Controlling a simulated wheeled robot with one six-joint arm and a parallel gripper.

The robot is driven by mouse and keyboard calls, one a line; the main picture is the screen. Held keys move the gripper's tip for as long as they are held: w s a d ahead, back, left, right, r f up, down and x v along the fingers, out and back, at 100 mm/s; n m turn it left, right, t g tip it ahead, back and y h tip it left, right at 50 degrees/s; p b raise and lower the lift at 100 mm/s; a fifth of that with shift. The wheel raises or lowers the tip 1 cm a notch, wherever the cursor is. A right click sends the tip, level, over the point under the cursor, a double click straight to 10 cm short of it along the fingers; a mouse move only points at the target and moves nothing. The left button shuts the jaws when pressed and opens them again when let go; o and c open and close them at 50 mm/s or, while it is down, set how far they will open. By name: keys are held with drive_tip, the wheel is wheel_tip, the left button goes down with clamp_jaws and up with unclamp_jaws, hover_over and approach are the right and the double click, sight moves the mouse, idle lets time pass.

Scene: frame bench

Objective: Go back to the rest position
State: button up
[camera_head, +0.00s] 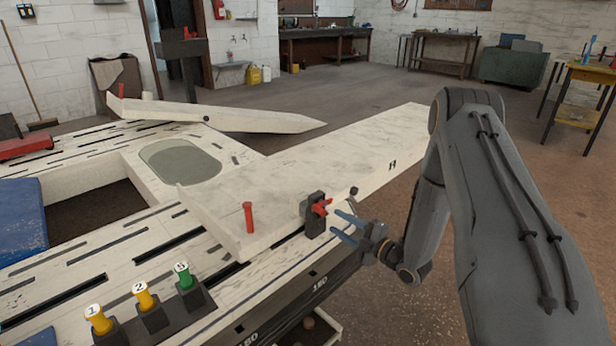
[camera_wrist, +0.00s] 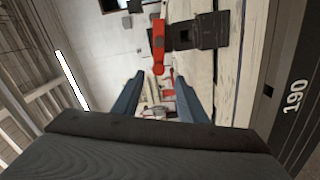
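My gripper (camera_head: 347,229) is at the right front edge of the white bench, just right of a black clamp block (camera_head: 314,212) with a red lever (camera_head: 321,208). Its two blue-grey fingers are apart with nothing between them. In the wrist view my gripper (camera_wrist: 157,98) also shows open, with the red lever (camera_wrist: 158,45) and the black block (camera_wrist: 205,31) beyond the fingertips. I cannot tell exactly how close the fingertips are to the lever. My arm reaches in from the right.
The slotted white bench (camera_head: 130,262) fills the left. A red peg (camera_head: 249,217) stands upright on the white board (camera_head: 240,190). Yellow pegs (camera_head: 97,318) (camera_head: 144,295) and a green peg (camera_head: 184,276) stand in black holders at the front. Open floor (camera_head: 500,130) lies behind my arm.

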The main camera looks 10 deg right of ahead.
wheel_tip(320, 180, up, 7)
drive_tip(key=w+d+m+g+h, duration=0.2)
drive_tip(key=m+g+h, duration=0.1)
drive_tip(key=m+h, duration=0.4)
drive_tip(key=s+r+m+g+h, duration=0.3)
drive_tip(key=s+r+m, duration=0.25)
drive_tip(key=s, duration=0.25)
drive_tip(key=s+a+r+m+g, duration=0.2)
drive_tip(key=s+m+g, duration=0.15)
drive_tip(key=s, duration=0.75)
drive_tip(key=s+a+r+m+g, duration=0.2)
drive_tip(key=s+m, duration=0.3)
drive_tip(key=s, duration=0.6)
drive_tip(key=s+a+r+n+g, duration=0.2)
drive_tip(key=s+a+r+g, duration=0.1)
drive_tip(key=s+a+r, duration=0.55)
drive_tip(key=s+d+r+m+p, duration=0.1)
drive_tip(key=d+r+p, duration=0.5)
drive_tip(key=p, duration=0.9)
drive_tip(key=shift+d+m+p, duration=0.3)
drive_tip(key=shift+d+m, duration=0.5)
drive_tip(key=shift+d, duration=0.45)
